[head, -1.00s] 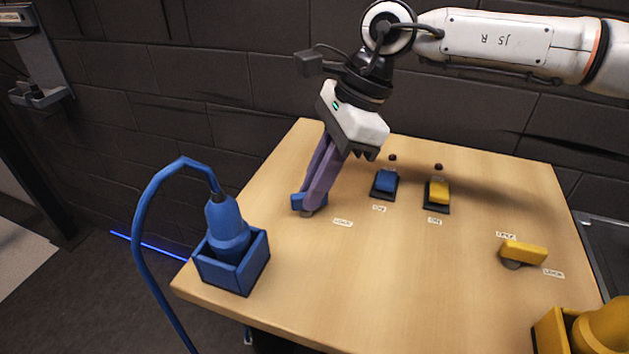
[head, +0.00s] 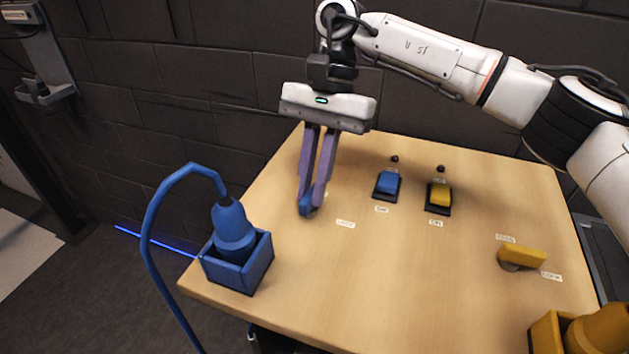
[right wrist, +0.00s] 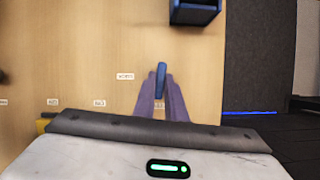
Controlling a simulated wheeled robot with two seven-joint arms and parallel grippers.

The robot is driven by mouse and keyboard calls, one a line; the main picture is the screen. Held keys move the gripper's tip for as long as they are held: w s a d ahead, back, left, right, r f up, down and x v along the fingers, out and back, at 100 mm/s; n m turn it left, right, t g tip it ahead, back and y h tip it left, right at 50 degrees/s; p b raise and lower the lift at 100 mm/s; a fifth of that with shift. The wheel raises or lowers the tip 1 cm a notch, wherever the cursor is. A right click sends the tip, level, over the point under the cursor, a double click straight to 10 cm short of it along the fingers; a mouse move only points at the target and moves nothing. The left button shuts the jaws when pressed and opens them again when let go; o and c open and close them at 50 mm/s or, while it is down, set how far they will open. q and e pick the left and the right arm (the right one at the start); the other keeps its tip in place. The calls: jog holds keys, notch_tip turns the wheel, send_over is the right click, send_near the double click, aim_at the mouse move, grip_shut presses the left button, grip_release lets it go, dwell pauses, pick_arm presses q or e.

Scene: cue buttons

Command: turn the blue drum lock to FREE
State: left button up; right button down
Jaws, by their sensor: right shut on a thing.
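The blue drum lock's handle (head: 306,208) is at the left part of the table, mostly hidden by my fingers in the head view. In the right wrist view the blue handle (right wrist: 161,76) stands between the fingertips, lined up with the fingers. My right gripper (head: 312,205) points down and is shut on this handle. In the right wrist view the gripper (right wrist: 161,98) has a small white label between its fingers, too small to read. A LOCK label (head: 345,224) lies to the right of the handle. My left gripper is not in view.
A blue plug (head: 233,230) with a cable sits in a blue box at the table's front left. A blue button (head: 388,183) and a yellow button (head: 440,194) stand to the right. A yellow drum lock (head: 521,257) is farther right. The middle front is clear.

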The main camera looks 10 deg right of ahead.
jog(key=shift+a+n, duration=0.1)
jog(key=shift+n, duration=0.4)
jog(key=shift+h, duration=0.3)
jog(key=c, duration=1.8)
grip_release()
jog(key=shift+w+r, duration=0.1)
jog(key=p+v, duration=0.1)
jog(key=v, duration=0.9)
